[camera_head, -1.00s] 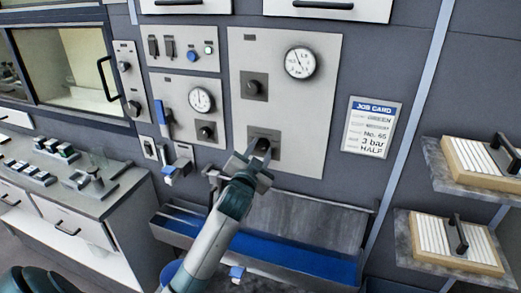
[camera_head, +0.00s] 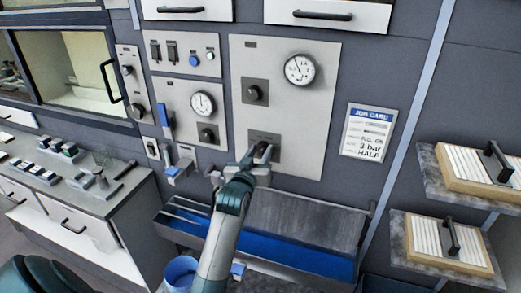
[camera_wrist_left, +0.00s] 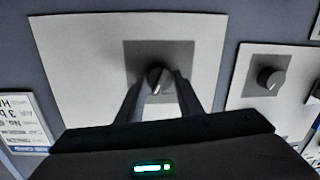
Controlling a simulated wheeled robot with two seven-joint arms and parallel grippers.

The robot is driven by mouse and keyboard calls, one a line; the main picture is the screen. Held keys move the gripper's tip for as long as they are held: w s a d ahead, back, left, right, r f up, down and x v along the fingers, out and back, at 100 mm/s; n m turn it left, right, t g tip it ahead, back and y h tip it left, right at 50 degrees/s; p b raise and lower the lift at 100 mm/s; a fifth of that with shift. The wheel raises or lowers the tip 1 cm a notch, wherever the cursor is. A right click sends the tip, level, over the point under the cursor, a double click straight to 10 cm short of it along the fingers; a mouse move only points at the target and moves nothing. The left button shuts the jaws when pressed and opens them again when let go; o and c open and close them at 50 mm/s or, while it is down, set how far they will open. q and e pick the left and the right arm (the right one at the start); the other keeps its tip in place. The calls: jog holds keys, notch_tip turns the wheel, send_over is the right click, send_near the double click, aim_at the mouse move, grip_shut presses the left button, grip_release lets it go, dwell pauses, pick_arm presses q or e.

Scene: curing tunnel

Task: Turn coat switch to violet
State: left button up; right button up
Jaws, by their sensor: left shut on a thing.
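A dark rotary knob (camera_wrist_left: 155,74) on a square grey plate sits low on the large pale panel (camera_head: 313,110). My left gripper (camera_head: 263,150) is at this knob in the head view and hides most of it. In the left wrist view the two fingers (camera_wrist_left: 160,88) are shut on the knob, one on each side. A light pointer line shows on the knob's face, tilted slightly. Any label or colour marks around the knob are too small or hidden to read, so I cannot tell its setting. My right gripper is not in view.
Above are another knob (camera_head: 255,92) and a gauge (camera_head: 299,69). A smaller panel to the left has a gauge (camera_head: 203,104) and a knob (camera_head: 208,134). A job card (camera_head: 369,132) hangs right. A blue-lined trough (camera_head: 290,250) lies below. Shelves with ribbed blocks stand right.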

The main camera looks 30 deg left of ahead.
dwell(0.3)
pick_arm(q)
jog(key=o, duration=1.1)
jog(key=shift+c, duration=0.2)
jog(key=shift+b+v, duration=0.3)
jog(key=shift+v, duration=0.45)
jog(key=b+v, duration=0.3)
jog(key=v, duration=1.3)
